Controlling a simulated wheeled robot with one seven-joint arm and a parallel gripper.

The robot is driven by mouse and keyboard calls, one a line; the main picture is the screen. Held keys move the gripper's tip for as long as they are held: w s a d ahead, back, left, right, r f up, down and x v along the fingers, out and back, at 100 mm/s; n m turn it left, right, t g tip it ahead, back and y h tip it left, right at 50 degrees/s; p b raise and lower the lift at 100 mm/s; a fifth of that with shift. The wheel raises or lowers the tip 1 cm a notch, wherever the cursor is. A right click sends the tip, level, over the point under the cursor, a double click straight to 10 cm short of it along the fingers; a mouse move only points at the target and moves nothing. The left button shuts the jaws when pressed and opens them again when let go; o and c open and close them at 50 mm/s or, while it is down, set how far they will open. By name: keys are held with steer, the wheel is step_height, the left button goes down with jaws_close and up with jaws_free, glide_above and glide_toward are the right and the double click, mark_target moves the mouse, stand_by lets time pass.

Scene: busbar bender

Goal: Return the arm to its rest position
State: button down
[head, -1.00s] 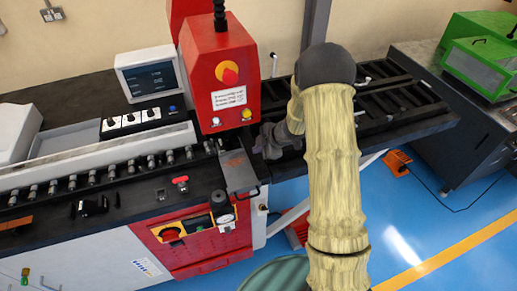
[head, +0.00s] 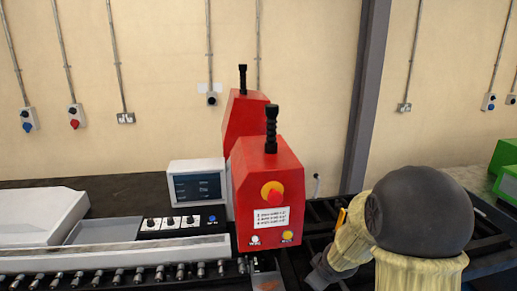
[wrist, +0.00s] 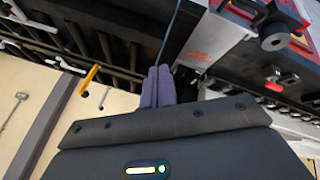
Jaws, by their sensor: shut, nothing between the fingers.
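My gripper shows in the wrist view (wrist: 158,86) with its two grey-purple fingers pressed together and nothing between them. In the head view my pale-sleeved arm with its dark round joint is at the lower right, and my gripper's fingertips cannot be made out there. The red bending machine (head: 268,185), with a red button on a yellow base, stands left of my arm. In the wrist view a bare metal plate (wrist: 212,42) lies just to the right of the fingers; I cannot tell the exact gap.
A display screen (head: 197,187) and a row of dark knobs (head: 171,223) stand left of the machine. A black slatted bed (head: 487,222) extends behind my arm to the right. A green machine (head: 507,157) is at the far right. The wall behind carries sockets and conduits.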

steer(key=s+a+r+m+g+b, duration=0.1)
steer(key=s+m, duration=0.6)
steer(key=s, duration=1)
steer(key=a+g, duration=0.1)
steer(key=g, duration=0.1)
steer(key=shift+m+g, duration=0.3)
steer(key=shift+m, duration=0.1)
